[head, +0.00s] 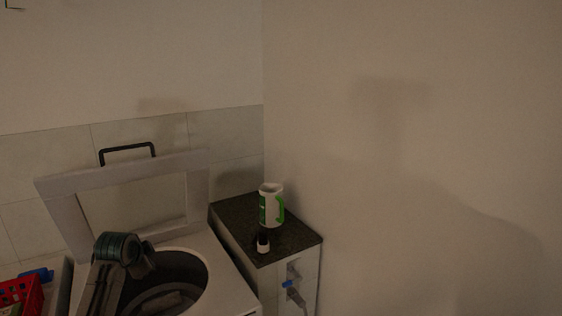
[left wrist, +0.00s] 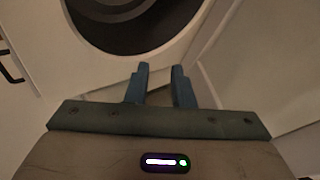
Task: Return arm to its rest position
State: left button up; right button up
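My left arm (head: 118,250) reaches up from the lower left in the head view, in front of the open top-loading machine. Its fingertips cannot be made out there. In the left wrist view my left gripper (left wrist: 160,76) has its two blue-grey fingers apart, with nothing between them. Beyond the fingers are the machine's white top and its round dark opening (left wrist: 135,28). My right gripper and right arm are in neither view.
The machine's raised lid frame (head: 197,195) stands behind its drum opening (head: 180,262). A dark-topped cabinet (head: 232,212) holds a white and green container (head: 270,205) with a green handle and a small black and white bottle (head: 263,242). A red basket (head: 22,296) is at lower left.

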pick_arm(q)
jog(key=s+d+f+n+g, duration=0.15)
jog(key=s+d+f, duration=0.25)
jog(key=s+f, duration=0.6)
jog(key=s+d+f+n+g, duration=0.1)
jog(key=s+d+f+n, duration=0.35)
jog(key=s, duration=1.05)
jog(key=s+d+f+n+g, duration=0.1)
jog(key=s+n, duration=0.1)
jog(key=s, duration=0.9)
jog(key=s+d+f+n+g, duration=0.1)
jog(key=s+f, duration=0.1)
jog(key=s, duration=0.9)
notch_tip(320, 180, down, 32)
jog(key=a+g+b, duration=0.2)
jog(key=b, duration=0.1)
jog(key=s+a+f+b, duration=0.1)
jog(key=s+f+b, duration=0.1)
jog(key=s+f, duration=1.7)
notch_tip(320, 180, down, 4)
jog(key=shift+a+r+n+g+b, duration=0.2)
jog(key=shift+a+n+g+b, duration=0.15)
jog(key=shift+n+g+b, duration=0.1)
